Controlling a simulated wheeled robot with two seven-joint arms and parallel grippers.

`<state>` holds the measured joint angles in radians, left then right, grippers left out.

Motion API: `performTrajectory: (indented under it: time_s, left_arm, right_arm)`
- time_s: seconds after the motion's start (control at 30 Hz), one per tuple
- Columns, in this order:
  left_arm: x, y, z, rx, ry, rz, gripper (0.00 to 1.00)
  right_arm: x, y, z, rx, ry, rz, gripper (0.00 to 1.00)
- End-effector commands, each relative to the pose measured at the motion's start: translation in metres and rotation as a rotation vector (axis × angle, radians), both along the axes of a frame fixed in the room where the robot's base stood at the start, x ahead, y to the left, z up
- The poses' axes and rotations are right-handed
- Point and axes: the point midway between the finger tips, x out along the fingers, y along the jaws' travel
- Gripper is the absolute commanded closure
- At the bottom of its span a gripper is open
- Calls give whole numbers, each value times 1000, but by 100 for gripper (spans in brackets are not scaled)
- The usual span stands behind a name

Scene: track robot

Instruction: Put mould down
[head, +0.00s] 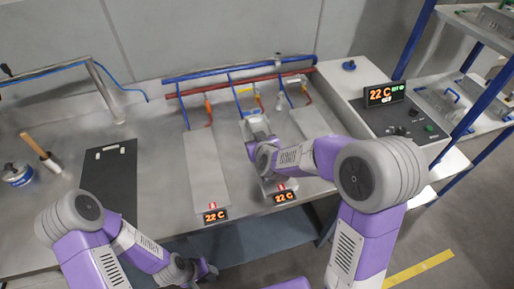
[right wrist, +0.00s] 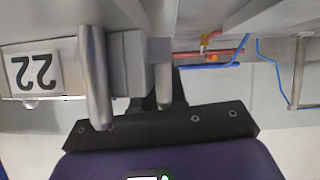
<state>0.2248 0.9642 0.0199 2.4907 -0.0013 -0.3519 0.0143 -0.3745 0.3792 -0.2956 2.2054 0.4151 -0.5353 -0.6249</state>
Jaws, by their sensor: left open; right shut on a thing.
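My right gripper (right wrist: 128,72) is shut on the grey metal mould (right wrist: 60,72), with the grey gripped part between its two fingers. A white plate with a black "22" shows upside down on the mould in the right wrist view. In the head view my right arm reaches over the middle of the bench's heating plates, and its wrist and forearm hide most of the mould. I cannot tell whether the mould touches the surface below. My left gripper (head: 204,270) is open and empty, low in the head view in front of the bench.
A bare left plate (head: 207,170) and a right plate (head: 312,124) lie beside the arm. Blue and red pipes (head: 240,73) run behind. A control box (head: 400,115) reads 22 C. A dark mat (head: 110,180), hammer (head: 42,150) and tin (head: 17,174) are left; shelving (head: 450,100) stands right.

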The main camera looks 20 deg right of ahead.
Motion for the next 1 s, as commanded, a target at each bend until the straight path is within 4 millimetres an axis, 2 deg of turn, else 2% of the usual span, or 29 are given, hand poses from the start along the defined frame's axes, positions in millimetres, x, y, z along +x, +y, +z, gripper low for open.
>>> performTrajectory:
  time_s: [0.03,0.17,0.5,0.53,0.67,1.0]
  left_arm:
    - [0,0,-9,0,0,0,57]
    - [0,0,-16,0,0,0,57]
    - [0,0,-16,0,0,0,57]
    - [0,0,-16,0,0,0,57]
    - [0,0,-16,0,0,0,57]
    - [0,0,-14,0,0,0,57]
  right_arm:
    - [1,0,-12,-2,-3,0,100]
    - [1,0,-28,-2,-4,0,100]
    - [1,0,-29,-1,-6,0,100]
    - [0,0,-31,0,2,0,84]
    - [0,0,-31,0,1,0,64]
    - [-2,0,-29,0,1,1,63]
